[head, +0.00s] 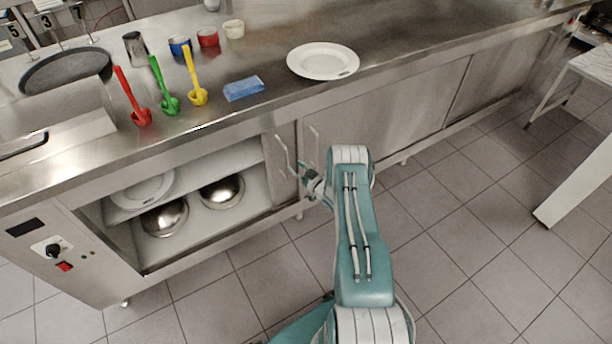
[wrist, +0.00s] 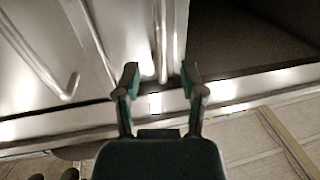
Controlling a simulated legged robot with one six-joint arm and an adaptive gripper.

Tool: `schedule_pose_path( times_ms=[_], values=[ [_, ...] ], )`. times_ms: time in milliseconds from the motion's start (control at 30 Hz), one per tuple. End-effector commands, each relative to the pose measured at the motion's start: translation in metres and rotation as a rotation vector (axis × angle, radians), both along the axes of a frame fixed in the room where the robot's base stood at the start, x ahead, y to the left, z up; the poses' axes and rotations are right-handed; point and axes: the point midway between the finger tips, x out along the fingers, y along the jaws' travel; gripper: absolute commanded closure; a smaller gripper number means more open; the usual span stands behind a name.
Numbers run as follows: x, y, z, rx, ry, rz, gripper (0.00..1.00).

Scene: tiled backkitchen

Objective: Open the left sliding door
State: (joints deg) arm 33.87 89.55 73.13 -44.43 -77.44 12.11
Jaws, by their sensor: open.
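The left sliding door (head: 284,187) shows as a narrow steel strip with a bar handle (head: 283,157), at the right side of an open cupboard bay. The neighbouring door (head: 385,115) to its right has its own bar handle (head: 314,142). My gripper (head: 307,174) is low in front of the doors, close to the two handles. In the wrist view my gripper (wrist: 160,78) is open, with a bright upright bar (wrist: 164,35) showing between its fingers. I cannot tell whether a finger touches it. A dark opening (wrist: 240,42) shows at the right there.
The counter above carries coloured utensils (head: 197,95), a blue sponge (head: 244,89) and a white plate (head: 323,61). The tiled floor (head: 460,210) right of my arm is clear. A white table (head: 585,180) stands farther right.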

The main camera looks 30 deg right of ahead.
Motion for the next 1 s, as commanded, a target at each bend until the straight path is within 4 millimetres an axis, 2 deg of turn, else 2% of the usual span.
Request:
schedule_pose_path(
  times_ms=[100, 333, 500, 1000],
  values=[
    [-0.025, -0.005, 0.000, 0.002, 0.001, -0.003, 0.48],
    [-0.057, -0.010, 0.000, 0.000, -0.001, 0.000, 0.48],
    [-0.062, -0.010, 0.000, 0.000, -0.001, 0.001, 0.48],
    [-0.059, -0.011, 0.004, -0.005, 0.002, 0.000, 0.48]
  ],
)
